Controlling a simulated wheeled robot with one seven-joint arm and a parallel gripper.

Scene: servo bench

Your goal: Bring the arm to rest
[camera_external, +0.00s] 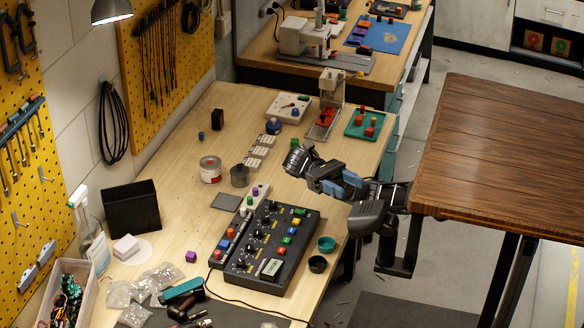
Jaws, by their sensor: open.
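My arm reaches in from the right, beside the brown table, and extends over the right part of the wooden workbench. My gripper (297,159) is at its far left end, above the bench between the white switch blocks and the black control box. The jaws are open, and no object shows between them. The fingertips are small and dark here, and their height above the bench is hard to judge. The blue-banded wrist is bent behind the gripper.
The wooden workbench (185,122) holds a black control box (258,245), a paint can (210,170), a dark cup (239,176), white switch blocks (258,152) and a green tray (357,124). The brown table (500,150) stands close to my arm's right. Bare bench lies left of the can.

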